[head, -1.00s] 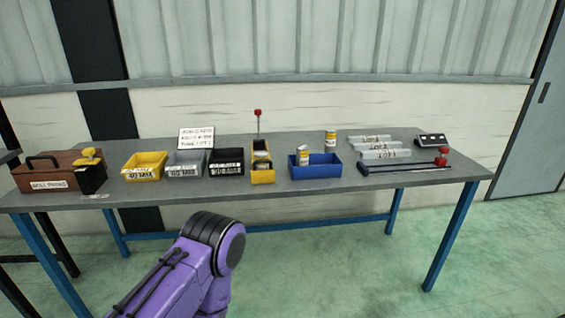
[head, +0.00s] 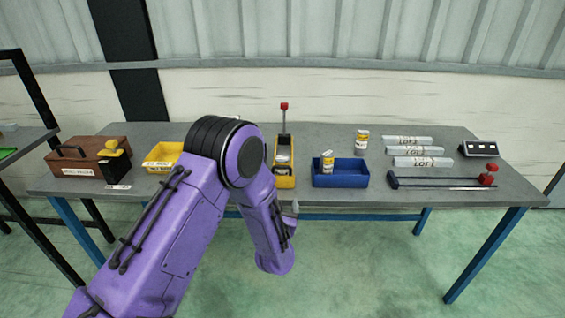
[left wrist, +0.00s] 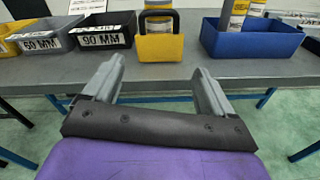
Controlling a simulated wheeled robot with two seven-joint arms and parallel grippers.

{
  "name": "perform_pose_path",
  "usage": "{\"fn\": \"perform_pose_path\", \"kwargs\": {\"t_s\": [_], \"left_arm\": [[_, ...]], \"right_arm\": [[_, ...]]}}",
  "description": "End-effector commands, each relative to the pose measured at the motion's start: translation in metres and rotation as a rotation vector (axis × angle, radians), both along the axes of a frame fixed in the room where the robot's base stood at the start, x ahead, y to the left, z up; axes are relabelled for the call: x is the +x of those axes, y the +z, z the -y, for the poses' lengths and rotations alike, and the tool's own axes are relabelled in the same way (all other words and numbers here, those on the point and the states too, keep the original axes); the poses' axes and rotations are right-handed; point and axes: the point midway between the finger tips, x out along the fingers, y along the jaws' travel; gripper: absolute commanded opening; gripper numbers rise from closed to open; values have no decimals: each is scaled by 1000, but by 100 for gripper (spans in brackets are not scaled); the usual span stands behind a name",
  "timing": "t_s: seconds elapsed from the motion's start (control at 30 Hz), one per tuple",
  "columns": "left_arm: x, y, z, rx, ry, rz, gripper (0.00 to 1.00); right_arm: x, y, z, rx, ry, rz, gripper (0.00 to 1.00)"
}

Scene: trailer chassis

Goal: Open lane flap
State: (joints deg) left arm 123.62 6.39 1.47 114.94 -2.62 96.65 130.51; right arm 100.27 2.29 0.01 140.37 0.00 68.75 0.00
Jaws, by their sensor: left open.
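A narrow yellow lane holder (head: 284,182) stands mid-table with an upright rod behind it, topped by a red knob (head: 284,106). In the left wrist view its yellow front (left wrist: 160,47) lies just beyond my fingers, with a dark loop-shaped frame above it. I cannot tell for sure which part is the lane flap. My left gripper (left wrist: 158,72) is open and empty, its fingers apart before the table's front edge, short of the yellow holder. In the head view my left arm covers the bins left of the holder. My right gripper is not in view.
A blue bin (head: 340,180) with a can (head: 327,160) stands right of the holder. Another can (head: 361,140) stands behind it. Lot bags (head: 408,140) and a red-ended bar (head: 440,182) lie farther right. A black bin (left wrist: 104,36) sits left of the holder.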

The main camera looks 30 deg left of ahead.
Motion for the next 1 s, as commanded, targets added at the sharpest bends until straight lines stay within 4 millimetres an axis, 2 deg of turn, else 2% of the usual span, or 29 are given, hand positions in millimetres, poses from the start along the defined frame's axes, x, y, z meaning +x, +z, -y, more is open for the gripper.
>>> {"fn": "perform_pose_path", "kwargs": {"t_s": [0.03,0.13,0.27,0.6,0.77,1.0], "left_arm": [[7,17,-2,-63,13,75,85],[15,31,-5,-136,24,160,85],[30,33,-14,-149,26,174,85],[91,31,-50,-145,24,168,85],[102,30,-57,-145,22,167,85],[104,29,-58,-145,22,167,85]], "right_arm": [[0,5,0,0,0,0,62],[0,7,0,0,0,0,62],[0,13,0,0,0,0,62],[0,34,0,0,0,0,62],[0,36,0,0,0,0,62],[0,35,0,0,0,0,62]]}}
